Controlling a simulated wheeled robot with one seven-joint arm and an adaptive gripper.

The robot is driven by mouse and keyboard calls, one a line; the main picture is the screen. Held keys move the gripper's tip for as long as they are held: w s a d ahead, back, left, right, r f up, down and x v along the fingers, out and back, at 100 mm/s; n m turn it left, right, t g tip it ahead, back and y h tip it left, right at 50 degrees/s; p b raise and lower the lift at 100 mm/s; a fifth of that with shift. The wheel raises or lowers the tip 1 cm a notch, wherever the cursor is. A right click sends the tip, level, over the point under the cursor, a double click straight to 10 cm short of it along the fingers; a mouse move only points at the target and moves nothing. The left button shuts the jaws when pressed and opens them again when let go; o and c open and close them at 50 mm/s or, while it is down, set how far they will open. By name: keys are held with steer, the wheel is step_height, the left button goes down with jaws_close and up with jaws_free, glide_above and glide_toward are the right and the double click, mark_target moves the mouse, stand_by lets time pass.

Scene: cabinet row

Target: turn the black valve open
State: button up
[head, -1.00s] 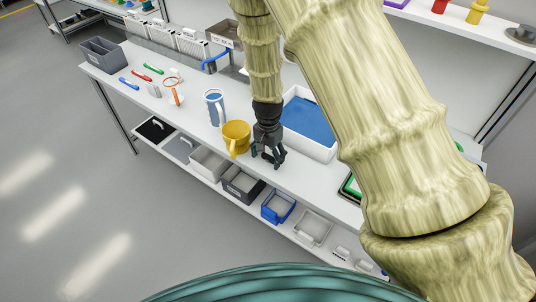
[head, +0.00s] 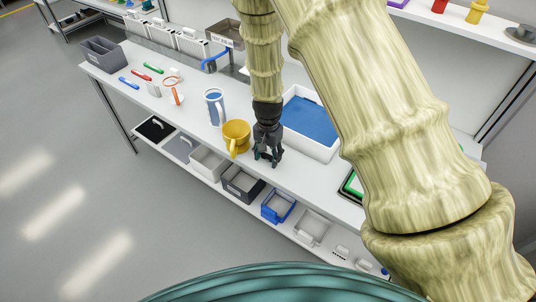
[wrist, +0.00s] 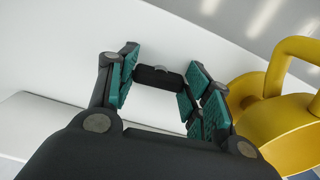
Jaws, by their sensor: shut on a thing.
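The black valve (wrist: 155,79) shows in the wrist view as a short dark bar with a small grey hub on its upper edge. It lies between the teal-padded fingers of my gripper (wrist: 163,92), which is shut on it. In the head view my gripper (head: 268,156) points down at the front part of the white bench, just right of the yellow mug. The valve cannot be made out there, hidden by the fingers. How far the valve is turned cannot be told.
The yellow mug (head: 236,135) stands close beside my gripper and also fills the right side of the wrist view (wrist: 272,118). A white tray with a blue inside (head: 312,124) is to the right. Bins sit on the lower shelf.

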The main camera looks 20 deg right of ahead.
steer(key=n, duration=0.8)
steer(key=shift+s+d+n+p, duration=0.1)
steer(key=shift+n+p, duration=0.2)
steer(key=shift+p, duration=0.1)
steer(key=n, duration=0.4)
steer(key=shift+d+n+p, duration=0.15)
steer(key=shift+n+p, duration=0.2)
steer(key=shift+n, duration=1.75)
steer(key=o, duration=1)
steer(key=shift+r, duration=0.1)
